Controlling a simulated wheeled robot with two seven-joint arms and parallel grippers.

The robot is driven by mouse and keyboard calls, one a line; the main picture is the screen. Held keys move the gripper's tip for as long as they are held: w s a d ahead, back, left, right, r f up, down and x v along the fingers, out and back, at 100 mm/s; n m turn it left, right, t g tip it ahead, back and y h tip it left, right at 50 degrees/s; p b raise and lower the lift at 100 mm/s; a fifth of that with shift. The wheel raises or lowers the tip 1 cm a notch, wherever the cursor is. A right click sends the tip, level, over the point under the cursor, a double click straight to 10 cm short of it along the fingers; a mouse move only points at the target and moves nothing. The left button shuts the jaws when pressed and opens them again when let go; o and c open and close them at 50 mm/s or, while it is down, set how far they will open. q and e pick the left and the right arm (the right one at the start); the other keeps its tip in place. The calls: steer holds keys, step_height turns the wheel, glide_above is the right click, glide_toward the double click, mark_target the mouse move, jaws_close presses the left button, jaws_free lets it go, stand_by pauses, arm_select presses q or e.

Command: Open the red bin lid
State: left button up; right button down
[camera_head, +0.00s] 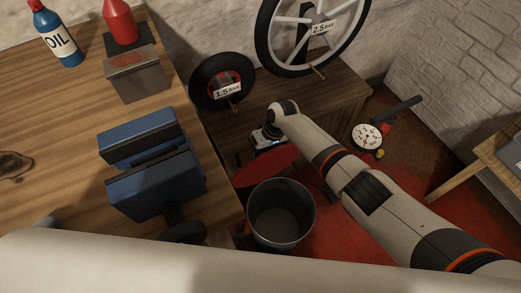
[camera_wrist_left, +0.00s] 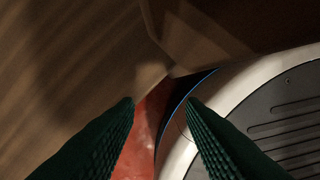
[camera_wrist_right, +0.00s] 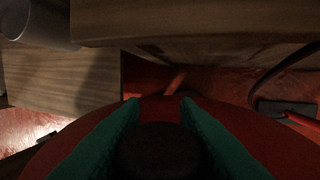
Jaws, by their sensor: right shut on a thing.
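The bin (camera_head: 281,220) stands on the red floor beside the workbench, and its dark inside shows from above. The round red lid (camera_head: 268,166) is tilted up at the bin's far side. My right gripper (camera_head: 268,140) is at the lid's far side, its fingers partly hidden. In the right wrist view, my right gripper (camera_wrist_right: 158,100) is shut on the lid's dark knob (camera_wrist_right: 160,150), with the red lid (camera_wrist_right: 60,155) spread below. My left gripper (camera_wrist_left: 160,102) is open and empty in the left wrist view, above the floor near a wooden edge and a white-and-grey rounded body.
A wooden workbench (camera_head: 60,120) on the left carries a blue vise (camera_head: 150,160), an oil bottle (camera_head: 57,35) and a metal box (camera_head: 137,75). Wheels marked 1.5 BAR (camera_head: 222,82) and 2.5 BAR (camera_head: 312,35) stand behind. A round gauge (camera_head: 367,136) is right of my arm.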

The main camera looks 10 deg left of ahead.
arm_select(q)
steer(key=shift+r, duration=0.1)
arm_select(e)
steer(key=shift+s+d, duration=0.1)
steer(key=c, duration=1.1)
jaws_free()
steer(key=shift+r, duration=0.2)
steer(key=shift+d+r+p, duration=0.4)
steer(key=shift+d+p, duration=0.05)
steer(key=shift+d, duration=0.4)
arm_select(q)
steer(key=s+f, duration=0.2)
steer(key=s, duration=0.1)
steer(key=shift+s+a+f, duration=0.2)
steer(key=shift+a+f, duration=0.05)
steer(key=shift+f, duration=0.15)
arm_select(e)
steer(key=w+d, duration=0.2)
steer(key=d, duration=0.8)
steer(key=shift+d, duration=0.25)
